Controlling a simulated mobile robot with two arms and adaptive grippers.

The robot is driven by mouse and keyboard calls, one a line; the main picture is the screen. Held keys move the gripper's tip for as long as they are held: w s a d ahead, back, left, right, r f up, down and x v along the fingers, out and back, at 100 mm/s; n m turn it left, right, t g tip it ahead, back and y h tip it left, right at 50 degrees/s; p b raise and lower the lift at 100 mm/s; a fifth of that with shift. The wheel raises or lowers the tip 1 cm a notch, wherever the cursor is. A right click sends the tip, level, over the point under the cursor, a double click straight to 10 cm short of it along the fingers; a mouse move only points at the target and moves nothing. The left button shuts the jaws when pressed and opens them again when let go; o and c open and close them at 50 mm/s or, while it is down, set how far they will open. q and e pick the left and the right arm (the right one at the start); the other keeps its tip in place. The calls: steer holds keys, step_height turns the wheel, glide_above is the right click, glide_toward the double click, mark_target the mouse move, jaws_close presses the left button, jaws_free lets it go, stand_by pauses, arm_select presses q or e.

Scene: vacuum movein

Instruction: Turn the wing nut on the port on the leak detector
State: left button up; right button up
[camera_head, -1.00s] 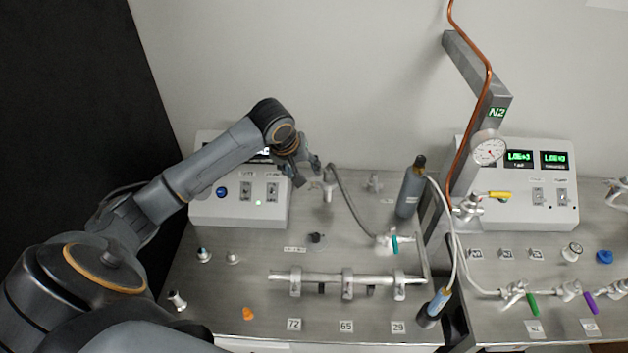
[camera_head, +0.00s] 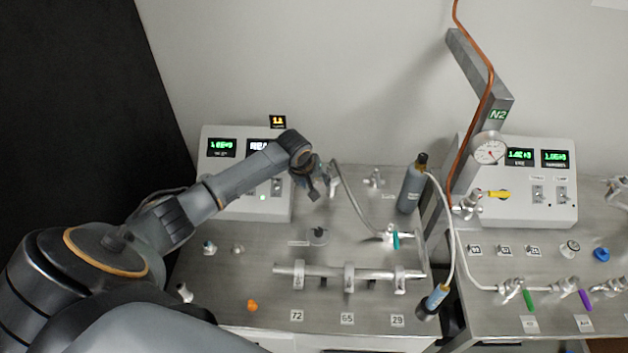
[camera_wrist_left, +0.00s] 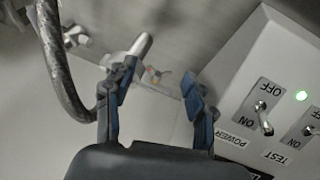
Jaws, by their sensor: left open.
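The leak detector (camera_head: 215,170) is a white box with green displays at the back left. A silver port fitting (camera_head: 333,183) with a grey braided hose (camera_head: 352,205) stands just right of my left gripper (camera_head: 318,192). In the left wrist view the hose (camera_wrist_left: 62,65) runs down the left side, and a silver metal tube (camera_wrist_left: 142,44) shows just beyond the left finger. My left gripper (camera_wrist_left: 158,90) is open, with nothing seen held between its blue fingers. A small blurred orange and grey part shows beyond the gap. I cannot make out the wing nut clearly. My right gripper is out of view.
The detector's power and test switches (camera_wrist_left: 262,112) are close to the right finger. A dark grey cylinder (camera_head: 411,190) and a horizontal pipe manifold (camera_head: 320,273) stand on the metal bench. An orange cap (camera_head: 253,305) lies near the front.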

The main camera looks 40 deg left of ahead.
arm_select(q)
steer(key=c, duration=1.1)
jaws_close()
steer(key=shift+d, duration=0.1)
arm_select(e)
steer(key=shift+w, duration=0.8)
